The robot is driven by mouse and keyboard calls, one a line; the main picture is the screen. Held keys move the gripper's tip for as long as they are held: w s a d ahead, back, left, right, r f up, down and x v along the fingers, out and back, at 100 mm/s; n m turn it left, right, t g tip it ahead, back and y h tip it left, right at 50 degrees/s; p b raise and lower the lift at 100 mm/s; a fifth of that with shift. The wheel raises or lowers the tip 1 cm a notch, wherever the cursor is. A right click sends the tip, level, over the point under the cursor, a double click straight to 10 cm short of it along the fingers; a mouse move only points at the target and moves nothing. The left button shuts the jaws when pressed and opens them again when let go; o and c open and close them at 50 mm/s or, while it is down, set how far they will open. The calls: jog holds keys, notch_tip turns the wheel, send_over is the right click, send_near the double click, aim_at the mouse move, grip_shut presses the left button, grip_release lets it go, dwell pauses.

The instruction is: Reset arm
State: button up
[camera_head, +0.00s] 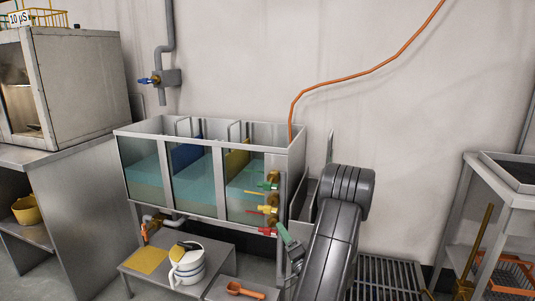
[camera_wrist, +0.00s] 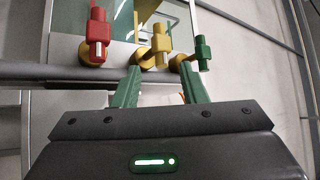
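My gripper (camera_wrist: 160,68) is open, its two green fingers apart with nothing seen held between them. In the wrist view the fingertips are close to a yellow valve (camera_wrist: 160,40) and a green valve (camera_wrist: 203,50), with a red valve (camera_wrist: 97,32) to the left. I cannot tell whether a finger touches a valve. In the head view my gripper (camera_head: 284,234) is at the right end of the tank (camera_head: 210,212), just below the red valve (camera_head: 268,231). The yellow valve (camera_head: 262,209) and green valve (camera_head: 268,186) are above that. My arm hides part of the area behind it.
Below the tank a low table (camera_head: 222,262) holds a white jug (camera_head: 188,268) and a yellow cloth (camera_head: 147,261). An orange scoop (camera_head: 240,289) lies nearby. A metal cabinet (camera_head: 80,80) stands left. A floor grate (camera_head: 385,278) and a bench (camera_head: 485,190) are at right.

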jog(key=w+a+r+n+g+p, duration=0.1)
jog(key=w+a+r+n+p, duration=0.1)
jog(key=w+a+r, duration=0.3)
jog(key=w+a+p, duration=0.1)
jog(key=w, duration=0.3)
jog(key=shift+w+g+p, duration=0.15)
jog(key=shift+g+p, duration=0.25)
jog(key=n+g+h+p, duration=0.1)
jog(key=n+g+p, duration=0.1)
jog(key=p, duration=0.8)
jog(key=shift+f+n+g, duration=0.15)
jog(key=shift+n+g, duration=0.15)
jog(key=shift+g, duration=0.1)
jog(key=v, duration=1.2)
jog(key=shift+s, duration=0.3)
